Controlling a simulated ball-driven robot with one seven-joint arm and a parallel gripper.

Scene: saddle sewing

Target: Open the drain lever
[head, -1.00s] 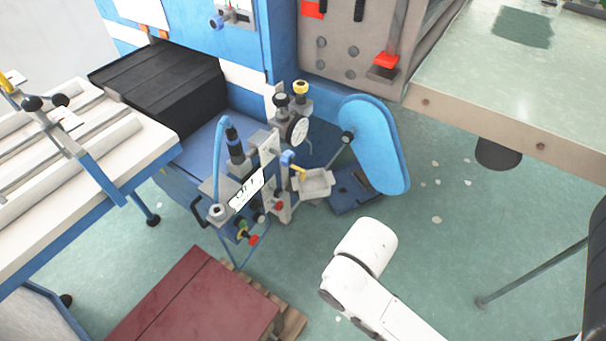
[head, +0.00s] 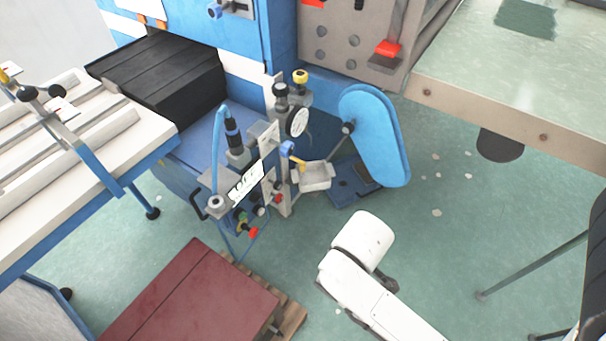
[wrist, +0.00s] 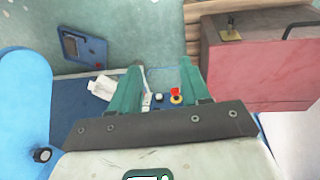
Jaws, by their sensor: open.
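In the head view, a small yellow lever (head: 301,165) sits by a blue fitting (head: 287,148), just above a small white tray (head: 314,177) on the machine's unit. It looks like the drain lever, but no readable label confirms this. In the wrist view, the two green fingers of my gripper (wrist: 160,68) stand apart with nothing between them. The white tray (wrist: 101,87) shows beyond the left finger. A red knob (wrist: 176,90) shows beyond the fingers, near the right one. I cannot make out the lever in the wrist view. My gripper is hidden in the head view.
A blue rounded cover (head: 375,135) stands right of the unit. A dark red box (head: 190,295) lies on a pallet at the lower left. A white-topped table (head: 145,150) is at left, a pale green worktop (head: 500,75) at upper right.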

